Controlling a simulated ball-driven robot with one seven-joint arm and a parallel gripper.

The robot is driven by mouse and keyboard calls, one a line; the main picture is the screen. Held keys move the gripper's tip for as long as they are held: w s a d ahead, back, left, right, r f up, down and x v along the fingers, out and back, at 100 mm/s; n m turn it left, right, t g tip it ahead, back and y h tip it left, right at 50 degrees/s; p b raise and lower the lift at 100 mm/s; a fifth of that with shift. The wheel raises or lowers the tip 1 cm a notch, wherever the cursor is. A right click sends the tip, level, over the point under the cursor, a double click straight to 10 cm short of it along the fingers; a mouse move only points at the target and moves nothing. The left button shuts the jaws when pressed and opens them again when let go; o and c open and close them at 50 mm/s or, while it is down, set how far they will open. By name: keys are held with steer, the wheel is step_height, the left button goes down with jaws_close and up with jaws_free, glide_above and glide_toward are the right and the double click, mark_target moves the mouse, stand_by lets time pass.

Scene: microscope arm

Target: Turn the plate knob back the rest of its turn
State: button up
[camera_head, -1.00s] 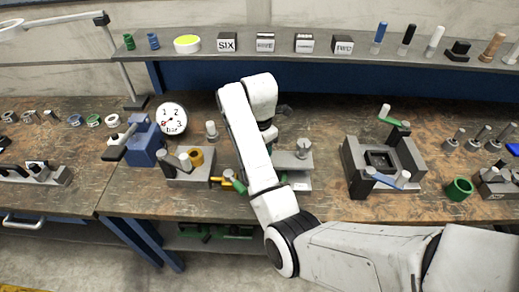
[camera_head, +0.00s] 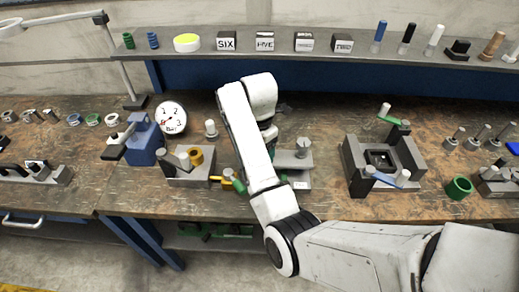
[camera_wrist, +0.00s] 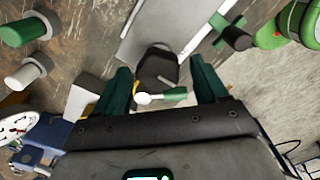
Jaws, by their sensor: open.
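The wrist view shows a dark round knob (camera_wrist: 157,68) on a grey plate (camera_wrist: 165,25). My gripper (camera_wrist: 160,88) has two dark green fingers spread apart, one on each side of the knob. The jaws are open, and I cannot tell whether either finger touches the knob. A small white and green handle (camera_wrist: 162,97) shows between the fingers, on the near side of the knob. In the head view a grey block (camera_head: 297,182) shows to the right of my forearm. My arm hides the gripper's fingertips there.
In the wrist view, a green peg (camera_wrist: 25,28) and a pale peg (camera_wrist: 28,72) stand at the left. In the head view, a pressure gauge (camera_head: 171,118) is left of my arm, and a grey fixture with a blue handle (camera_head: 390,178) is right of it.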

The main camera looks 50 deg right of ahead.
steer(key=shift+r, duration=0.1)
steer(key=shift+w+d+r, duration=0.1)
steer(key=shift+w+r, duration=0.1)
steer(key=shift+r, duration=0.5)
steer(key=shift+s+a+r, duration=0.1)
steer(key=shift+a+r, duration=0.1)
steer(key=shift+r, duration=0.6)
step_height(320, 180, up, 8)
steer(key=shift+f, duration=0.2)
steer(key=shift+s+d, duration=0.1)
steer(key=shift+d, duration=0.05)
